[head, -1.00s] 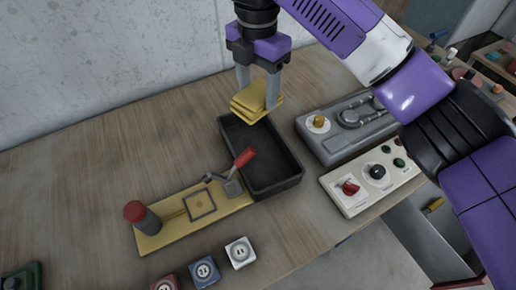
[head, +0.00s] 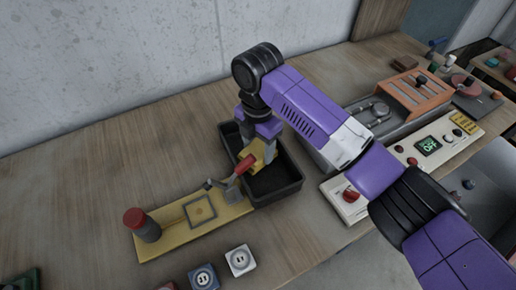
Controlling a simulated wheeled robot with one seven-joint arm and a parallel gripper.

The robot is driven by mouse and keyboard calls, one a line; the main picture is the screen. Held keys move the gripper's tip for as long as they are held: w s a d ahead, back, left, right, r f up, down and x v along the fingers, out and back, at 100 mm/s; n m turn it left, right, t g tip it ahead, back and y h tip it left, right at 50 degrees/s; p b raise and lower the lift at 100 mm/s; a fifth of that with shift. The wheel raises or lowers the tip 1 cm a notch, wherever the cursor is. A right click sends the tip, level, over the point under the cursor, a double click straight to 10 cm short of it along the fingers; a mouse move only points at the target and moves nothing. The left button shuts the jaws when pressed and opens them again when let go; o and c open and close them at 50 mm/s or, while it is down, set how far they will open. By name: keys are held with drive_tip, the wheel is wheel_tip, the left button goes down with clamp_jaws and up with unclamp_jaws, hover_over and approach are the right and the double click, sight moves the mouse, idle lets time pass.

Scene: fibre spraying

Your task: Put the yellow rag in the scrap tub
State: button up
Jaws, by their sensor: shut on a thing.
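The yellow rag (head: 262,153) is between the fingers of my gripper (head: 259,150), which is shut on it. The black scrap tub (head: 285,192) stands on the wooden bench. My gripper points down with the rag over or inside the tub's left part; whether the rag touches the floor of the tub cannot be told. The red handle (head: 246,164) of a toggle clamp partly covers the rag and gripper in this view.
The clamp sits on a yellow board (head: 180,228) with a red-topped post (head: 141,222), left of the tub. White (head: 240,260) and blue (head: 204,277) socket blocks lie in front. A control panel (head: 346,203) and an orange rack (head: 414,92) stand to the right.

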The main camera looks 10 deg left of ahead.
sight(258, 150)
drive_tip(key=shift+f, duration=0.75)
drive_tip(key=shift+f, duration=0.15)
drive_tip(key=o, duration=1.3)
wheel_tip(258, 150, up, 12)
drive_tip(key=b, duration=0.1)
